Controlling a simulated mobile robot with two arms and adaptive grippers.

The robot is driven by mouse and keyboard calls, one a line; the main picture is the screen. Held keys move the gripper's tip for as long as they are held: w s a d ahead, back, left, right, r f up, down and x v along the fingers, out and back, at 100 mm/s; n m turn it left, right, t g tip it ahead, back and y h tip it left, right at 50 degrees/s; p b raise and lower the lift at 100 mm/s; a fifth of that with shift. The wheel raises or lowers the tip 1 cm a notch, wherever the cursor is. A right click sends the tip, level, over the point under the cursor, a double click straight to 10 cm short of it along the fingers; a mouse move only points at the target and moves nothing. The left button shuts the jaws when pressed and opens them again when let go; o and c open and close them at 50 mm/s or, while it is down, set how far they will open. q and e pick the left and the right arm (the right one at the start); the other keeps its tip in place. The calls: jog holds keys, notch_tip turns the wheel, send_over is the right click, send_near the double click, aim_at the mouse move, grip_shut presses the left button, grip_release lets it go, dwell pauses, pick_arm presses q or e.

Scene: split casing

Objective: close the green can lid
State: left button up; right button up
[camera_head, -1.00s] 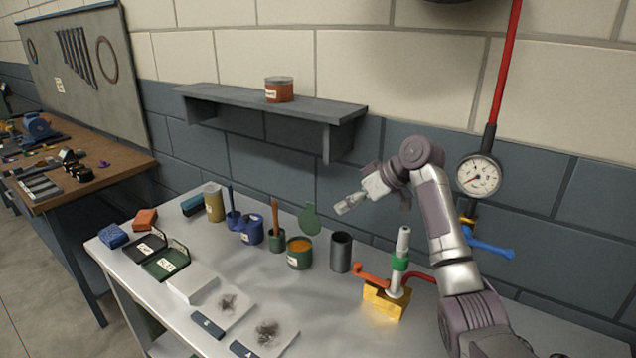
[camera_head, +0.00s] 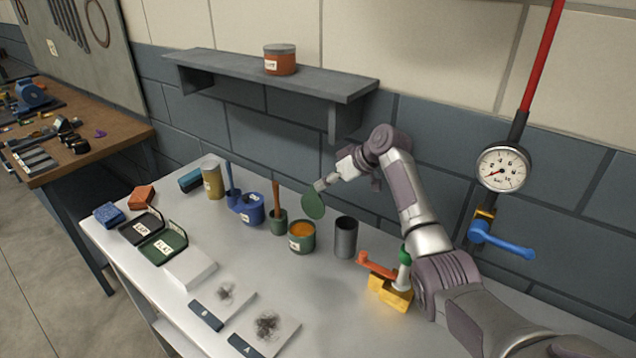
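The green can (camera_head: 301,243) stands open on the grey bench, with orange content showing at its top and a white label on its front. Its round green lid (camera_head: 313,205) stands raised at the can's back right rim, roughly upright. My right gripper (camera_head: 320,186) is at the lid's upper edge, just behind or against it; I cannot tell whether they touch. Its narrow fingers look shut, with nothing seen held between them. My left gripper is not in view.
A dark open cylinder (camera_head: 346,239) stands right of the can. A small green pot (camera_head: 277,223) with a brown handle and a blue can (camera_head: 251,211) stand left. A brass valve block (camera_head: 390,293) is at right. A shelf (camera_head: 280,75) hangs above.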

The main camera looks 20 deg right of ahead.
aim_at(316, 200)
jog(key=shift+x, duration=1.8)
grip_shut()
